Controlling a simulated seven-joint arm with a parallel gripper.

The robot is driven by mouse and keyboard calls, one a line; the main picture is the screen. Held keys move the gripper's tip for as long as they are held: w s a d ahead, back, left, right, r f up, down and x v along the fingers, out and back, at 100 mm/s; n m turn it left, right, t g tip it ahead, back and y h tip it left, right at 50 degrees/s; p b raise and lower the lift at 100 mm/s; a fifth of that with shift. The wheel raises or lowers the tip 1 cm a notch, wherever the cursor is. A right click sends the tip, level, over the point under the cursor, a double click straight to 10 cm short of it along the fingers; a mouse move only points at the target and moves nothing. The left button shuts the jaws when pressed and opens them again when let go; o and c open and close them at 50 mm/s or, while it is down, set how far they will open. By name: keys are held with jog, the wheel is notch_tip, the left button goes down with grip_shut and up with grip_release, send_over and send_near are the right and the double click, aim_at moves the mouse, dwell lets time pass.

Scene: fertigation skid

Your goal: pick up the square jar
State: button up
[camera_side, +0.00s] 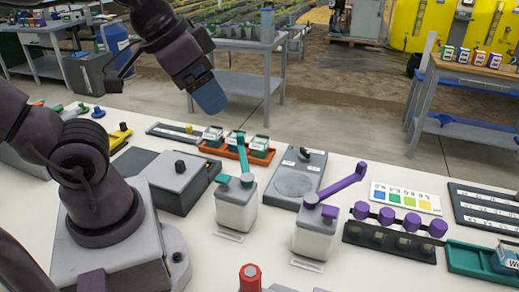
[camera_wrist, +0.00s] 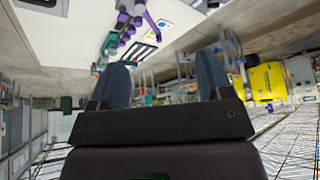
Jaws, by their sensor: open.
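My gripper (camera_side: 208,95) is raised high above the back of the white table, with blue fingers pointing down and nothing between them. In the wrist view its two fingers (camera_wrist: 164,75) stand apart and empty. Several vessels could be the square jar; I cannot tell which is meant. Small square labelled jars (camera_side: 262,146) stand in an orange tray (camera_side: 233,152), below and right of my gripper. A labelled jar (camera_side: 507,256) sits in a green tray at the right edge, partly cut off. Two larger white square containers carry a teal lever (camera_side: 236,212) and a purple lever (camera_side: 314,240).
A grey box (camera_side: 175,180) with a black knob stands left of the containers. A grey scale-like plate (camera_side: 297,180) lies behind them. A black rack with purple knobs (camera_side: 395,240), a colour chart (camera_side: 405,197) and a red knob (camera_side: 253,275) are also on the table.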

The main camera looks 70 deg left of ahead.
jog(key=shift+o, duration=0.6)
jog(key=m+g+y, duration=0.2)
jog(key=m+y, duration=0.1)
jog(key=m, duration=2.4)
send_over(260, 148)
jog(key=s, duration=0.1)
notch_tip(260, 148, down, 22)
jog(key=r, duration=0.1)
jog(key=x, duration=0.7)
jog(key=shift+s+d+f, duration=0.1)
jog(key=shift+s+d, duration=0.1)
jog(key=shift+s, duration=0.1)
jog(key=shift+s+a+x, duration=0.1)
jog(key=shift+a+x, duration=0.05)
jog(key=shift+x, duration=0.85)
jog(key=shift+s+a+x, duration=0.1)
jog(key=shift+x, duration=0.9)
jog(key=shift+s+a+x, duration=0.1)
jog(key=shift+a+x, duration=0.05)
jog(key=shift+x, duration=0.8)
jog(key=shift+w, duration=0.1)
jog(key=c, duration=1.1)
